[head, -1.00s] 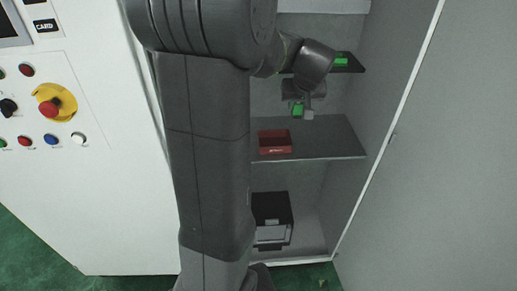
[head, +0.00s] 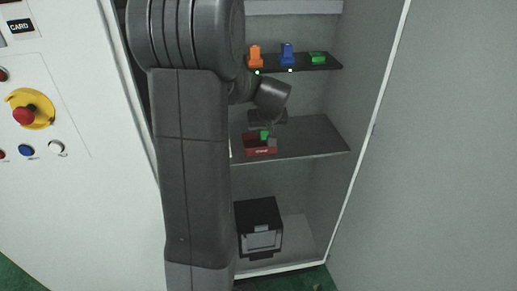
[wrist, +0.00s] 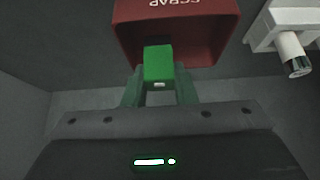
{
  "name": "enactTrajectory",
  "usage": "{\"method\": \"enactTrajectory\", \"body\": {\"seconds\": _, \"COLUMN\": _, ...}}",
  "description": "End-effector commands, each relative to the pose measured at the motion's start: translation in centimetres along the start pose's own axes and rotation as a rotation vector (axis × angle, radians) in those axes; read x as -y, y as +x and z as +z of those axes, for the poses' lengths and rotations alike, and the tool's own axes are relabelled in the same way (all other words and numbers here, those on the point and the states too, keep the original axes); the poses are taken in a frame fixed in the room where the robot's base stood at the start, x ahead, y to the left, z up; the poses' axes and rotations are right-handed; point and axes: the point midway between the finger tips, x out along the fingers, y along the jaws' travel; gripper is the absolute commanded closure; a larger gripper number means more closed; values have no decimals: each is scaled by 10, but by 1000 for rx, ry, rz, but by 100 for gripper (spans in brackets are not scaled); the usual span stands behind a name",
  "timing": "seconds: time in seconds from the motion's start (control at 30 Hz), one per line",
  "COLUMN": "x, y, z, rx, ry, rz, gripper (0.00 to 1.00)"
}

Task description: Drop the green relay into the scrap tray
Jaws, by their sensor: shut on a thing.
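The green relay (wrist: 158,64) is between the two fingers of my gripper (wrist: 160,84) in the wrist view. My gripper is shut on it. The red scrap tray (head: 260,151) sits on the middle shelf of the cabinet. In the head view the held green relay (head: 265,134) shows at the tray's back part, and I cannot tell its exact height over the tray. In the wrist view the tray (wrist: 222,45), with SCRAP lettering, lies beyond and below the relay, which overlaps the tray's near side. My wrist hides part of the space above the tray.
On the upper shelf stand an orange relay (head: 256,56), a blue relay (head: 287,54) and a low green piece (head: 318,58). A black box (head: 258,215) sits at the cabinet bottom. The middle shelf (head: 315,140) is clear right of the tray. A white fitting (wrist: 290,25) shows in the wrist view.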

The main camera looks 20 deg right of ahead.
Motion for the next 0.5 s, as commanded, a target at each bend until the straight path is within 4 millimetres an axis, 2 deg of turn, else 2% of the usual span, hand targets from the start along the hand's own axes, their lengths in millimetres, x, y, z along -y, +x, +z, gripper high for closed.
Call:
{"method": "enactTrajectory", "body": {"seconds": 0.27, "x": 0, "y": 1, "z": 1, "rx": -1, "ry": 0, "rz": 0, "gripper": 97}}
{"method": "enactTrajectory", "body": {"seconds": 0.3, "x": 0, "y": 1, "z": 1, "rx": -1, "ry": 0, "rz": 0, "gripper": 67}}
{"method": "enactTrajectory", "body": {"seconds": 0.4, "x": 0, "y": 1, "z": 1, "rx": -1, "ry": 0, "rz": 0, "gripper": 50}}
{"method": "enactTrajectory", "body": {"seconds": 0.5, "x": 0, "y": 1, "z": 1, "rx": -1, "ry": 1, "rz": 0, "gripper": 50}}
